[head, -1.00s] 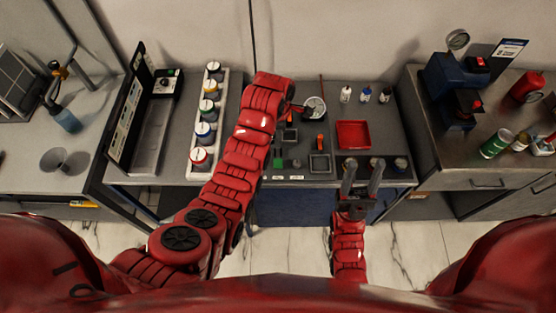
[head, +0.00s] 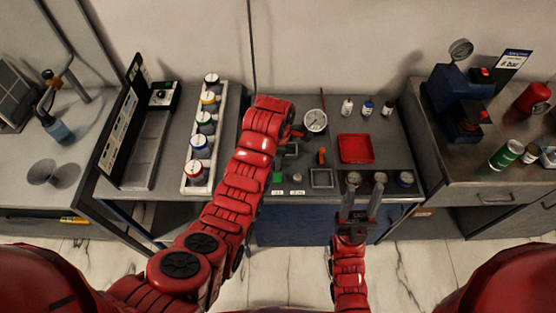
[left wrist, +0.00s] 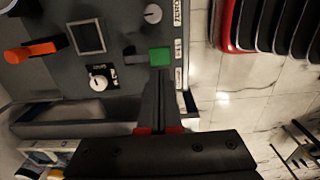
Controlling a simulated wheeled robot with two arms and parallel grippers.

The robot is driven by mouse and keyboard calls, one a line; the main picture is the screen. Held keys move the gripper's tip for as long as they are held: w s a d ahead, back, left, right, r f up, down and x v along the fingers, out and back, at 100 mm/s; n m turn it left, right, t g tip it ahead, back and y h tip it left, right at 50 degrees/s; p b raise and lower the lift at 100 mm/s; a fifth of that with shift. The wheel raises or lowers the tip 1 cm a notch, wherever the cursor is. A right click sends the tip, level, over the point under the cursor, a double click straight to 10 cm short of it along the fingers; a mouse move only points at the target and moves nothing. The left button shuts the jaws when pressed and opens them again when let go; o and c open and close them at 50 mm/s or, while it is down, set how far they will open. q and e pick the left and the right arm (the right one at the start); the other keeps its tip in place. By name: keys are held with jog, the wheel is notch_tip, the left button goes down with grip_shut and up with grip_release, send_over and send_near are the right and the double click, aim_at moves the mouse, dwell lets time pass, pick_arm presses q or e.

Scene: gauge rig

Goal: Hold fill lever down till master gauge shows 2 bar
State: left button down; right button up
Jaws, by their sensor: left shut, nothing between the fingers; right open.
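A white round gauge (head: 315,121) stands at the back of the middle bench; its reading is too small to tell. An orange lever (head: 322,156) sits on the panel in front of it and shows in the left wrist view (left wrist: 30,51). A green block-like control (head: 278,177) is near the panel's front edge; it also shows in the left wrist view (left wrist: 160,56). I cannot tell which is the fill lever. My left gripper (left wrist: 161,76) is shut and empty, its tips close to the green control; contact is unclear. The arm hides it in the head view. My right gripper (head: 360,194) is open and empty.
A red tray (head: 355,148) and small bottles (head: 368,107) are right of the gauge. A white rack of jars (head: 198,148) stands left. A second gauge (head: 460,50) is on the right bench.

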pick_arm(q)
jog(key=p, duration=0.3)
send_over(278, 178)
notch_tip(278, 178, down, 5)
jog(key=shift+w+r, duration=0.1)
jog(key=shift+f, duration=1.2)
jog(key=shift+w+p, duration=0.1)
jog(key=shift+p, duration=0.2)
jog(key=shift+f+t, duration=0.35)
jog(key=shift+t, duration=0.15)
jog(key=shift+s+f, duration=0.2)
jog(key=shift+s, duration=0.1)
jog(key=shift+s+f+t+b, duration=0.1)
jog(key=shift+f+t+b, duration=0.45)
jog(key=shift+t+b, duration=0.45)
jog(key=shift+r, duration=0.3)
dwell(0.4)
